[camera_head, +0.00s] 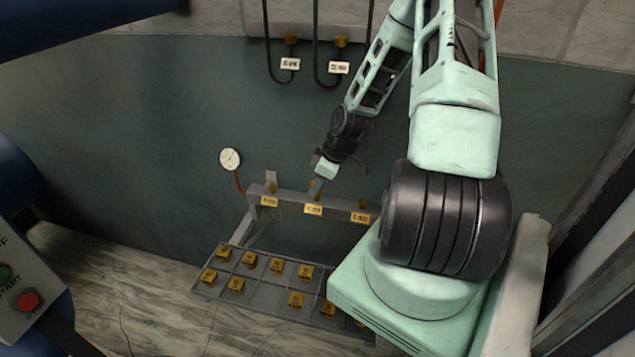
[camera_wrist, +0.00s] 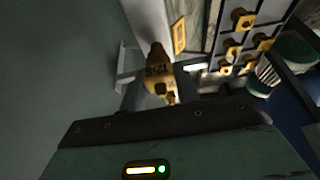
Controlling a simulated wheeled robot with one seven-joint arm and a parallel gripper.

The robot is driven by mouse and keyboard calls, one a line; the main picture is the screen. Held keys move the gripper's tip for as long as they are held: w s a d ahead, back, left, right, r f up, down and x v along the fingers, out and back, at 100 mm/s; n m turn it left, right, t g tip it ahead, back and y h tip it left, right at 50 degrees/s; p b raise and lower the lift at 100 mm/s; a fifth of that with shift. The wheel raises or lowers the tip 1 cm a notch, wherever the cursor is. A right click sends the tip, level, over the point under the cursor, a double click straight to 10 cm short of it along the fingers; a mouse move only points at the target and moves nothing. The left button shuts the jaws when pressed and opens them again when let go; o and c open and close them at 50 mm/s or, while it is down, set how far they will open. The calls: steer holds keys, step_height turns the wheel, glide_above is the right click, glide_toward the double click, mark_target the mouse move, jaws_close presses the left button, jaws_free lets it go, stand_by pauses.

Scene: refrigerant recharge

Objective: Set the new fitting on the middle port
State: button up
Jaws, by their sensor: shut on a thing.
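The grey port rail (camera_head: 335,205) carries three yellow tags, with a brass port at the left (camera_head: 272,187) and another at the right (camera_head: 362,203). My gripper (camera_head: 319,182) is at the middle of the rail, just above the middle tag (camera_head: 313,209). The middle port is hidden or too small to tell there. In the wrist view a brass fitting (camera_wrist: 158,72) with dark lettering sits in front of my gripper, which is shut on it. The fingers are hardly visible. I cannot tell whether the fitting touches the port.
A grey tray (camera_head: 235,301) with several brass fittings lies below the rail. A round gauge (camera_head: 230,159) stands left of the rail. Two tagged black hoses (camera_head: 316,60) hang on the wall behind. A box with green and red buttons (camera_head: 25,290) is at far left.

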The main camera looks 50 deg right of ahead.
steer(key=o, duration=1.1)
steer(key=p+v, duration=0.1)
steer(key=v, duration=1.6)
steer(key=shift+r, duration=0.15)
step_height(320, 180, up, 6)
steer(key=p, duration=0.8)
steer(key=shift+a, duration=0.15)
